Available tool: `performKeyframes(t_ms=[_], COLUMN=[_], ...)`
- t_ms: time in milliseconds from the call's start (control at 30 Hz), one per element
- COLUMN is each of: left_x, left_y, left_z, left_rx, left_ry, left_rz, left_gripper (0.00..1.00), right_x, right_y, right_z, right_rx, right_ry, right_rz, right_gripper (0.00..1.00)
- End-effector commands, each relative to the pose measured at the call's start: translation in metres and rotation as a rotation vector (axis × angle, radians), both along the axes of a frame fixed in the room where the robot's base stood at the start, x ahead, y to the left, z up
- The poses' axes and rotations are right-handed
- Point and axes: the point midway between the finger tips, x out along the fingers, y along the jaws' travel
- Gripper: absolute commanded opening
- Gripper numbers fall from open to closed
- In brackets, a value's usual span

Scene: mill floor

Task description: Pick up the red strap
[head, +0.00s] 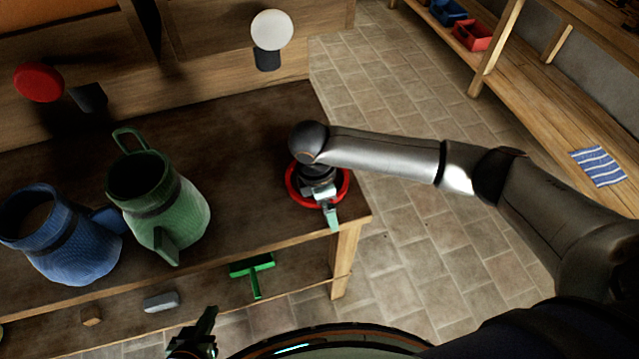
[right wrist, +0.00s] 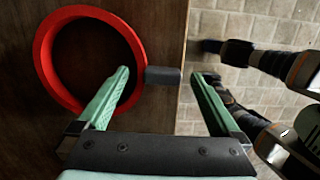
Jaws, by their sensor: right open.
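The red strap (head: 291,184) is a ring lying near the right end of the dark wooden table (head: 255,125). In the right wrist view the red strap (right wrist: 42,55) has a short grey tab (right wrist: 163,75) on its right side, near the table edge. My right gripper (head: 331,213) is above the strap, covering part of it in the head view. In the right wrist view my right gripper (right wrist: 160,76) is open, with one finger over the ring and the tab showing between the fingertips. My left gripper (head: 198,333) is low at the bottom of the head view, away from the strap.
A green jug (head: 160,205) and a blue jug (head: 60,235) stand on the table's left part. A green tool (head: 252,266) lies on the lower shelf. Tiled floor lies right.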

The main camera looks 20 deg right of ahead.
Motion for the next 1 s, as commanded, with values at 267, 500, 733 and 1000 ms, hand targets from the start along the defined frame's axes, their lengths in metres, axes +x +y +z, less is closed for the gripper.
performKeyframes(t_ms=[267,500,733,1000], left_x=[0.0011,0.0012,0.0013,0.0014], left_y=[-0.0001,0.0000,0.0000,-0.0001], left_z=[0.0003,0.0004,0.0005,0.0006], left_rx=[0.000,0.000,0.000,0.000], left_ry=[-0.002,-0.003,-0.003,-0.003], left_rz=[0.000,-0.001,-0.001,-0.001], left_gripper=[0.00,0.00,0.00,0.00], right_x=[0.0003,0.0003,0.0003,0.0003], right_y=[-0.0006,-0.0006,-0.0006,-0.0005], right_z=[-0.0056,-0.0053,-0.0052,-0.0051], right_rx=[0.000,0.000,0.000,0.000], right_ry=[-0.002,-0.002,-0.002,-0.002], right_rz=[0.001,0.001,0.001,0.001], right_gripper=[1.00,0.76,0.51,0.20])
